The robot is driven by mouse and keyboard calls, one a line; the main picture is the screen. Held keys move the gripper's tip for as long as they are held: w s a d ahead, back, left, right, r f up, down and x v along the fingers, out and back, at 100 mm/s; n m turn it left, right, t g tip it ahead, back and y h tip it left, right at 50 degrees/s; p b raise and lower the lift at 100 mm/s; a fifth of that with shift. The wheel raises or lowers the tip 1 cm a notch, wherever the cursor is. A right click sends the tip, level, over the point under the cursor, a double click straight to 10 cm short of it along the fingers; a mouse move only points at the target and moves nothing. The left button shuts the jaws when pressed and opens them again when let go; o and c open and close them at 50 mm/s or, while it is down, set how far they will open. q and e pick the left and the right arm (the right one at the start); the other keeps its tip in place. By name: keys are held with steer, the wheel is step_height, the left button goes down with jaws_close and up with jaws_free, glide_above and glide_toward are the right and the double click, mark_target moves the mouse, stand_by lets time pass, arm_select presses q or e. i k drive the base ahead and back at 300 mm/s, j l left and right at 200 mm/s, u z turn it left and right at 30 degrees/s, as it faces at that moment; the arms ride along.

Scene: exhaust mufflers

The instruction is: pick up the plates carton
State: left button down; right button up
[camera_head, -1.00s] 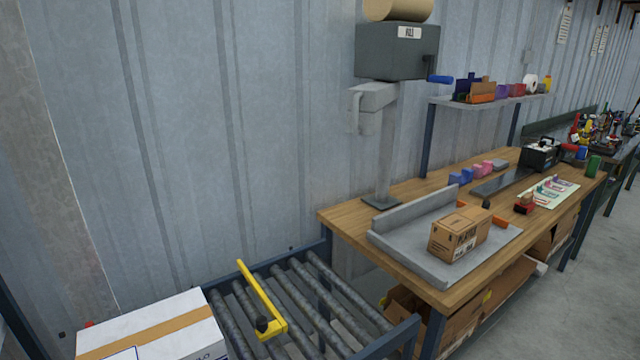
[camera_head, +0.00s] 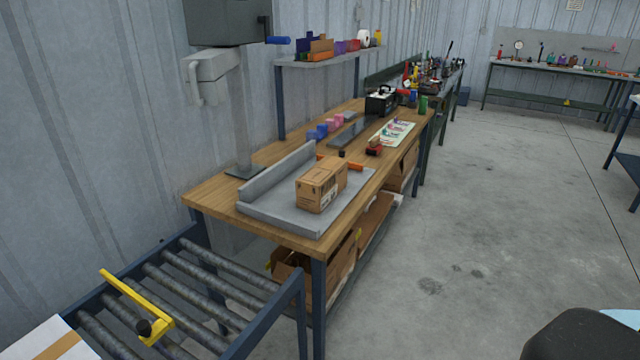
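The plates carton (camera_head: 321,184) is a small brown cardboard box with dark print. It sits upright on a grey tray-like plate (camera_head: 284,224) with a raised back edge, at the near end of the wooden workbench (camera_head: 212,191). Nothing is touching it from above. Neither of my grippers shows in the head view. A dark rounded shape at the bottom right corner is cut off by the frame, and I cannot tell what it is.
A roller conveyor (camera_head: 205,289) with a yellow bar (camera_head: 137,302) stands at the near left, with a white carton (camera_head: 45,343) at its end. Concrete floor (camera_head: 480,220) is open to the right.

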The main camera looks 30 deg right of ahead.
mark_target(317, 187)
steer(key=i+l+z, duration=0.1)
steer(key=z, duration=0.3)
steer(key=i+l+z, duration=0.1)
steer(key=z, duration=0.3)
steer(key=i+l+z, duration=0.15)
steer(key=i+l, duration=0.15)
steer(key=i+l+z, duration=0.1)
steer(key=i+l, duration=0.15)
steer(key=i, duration=0.3)
steer(key=i+l+z, duration=0.15)
steer(key=i, duration=0.3)
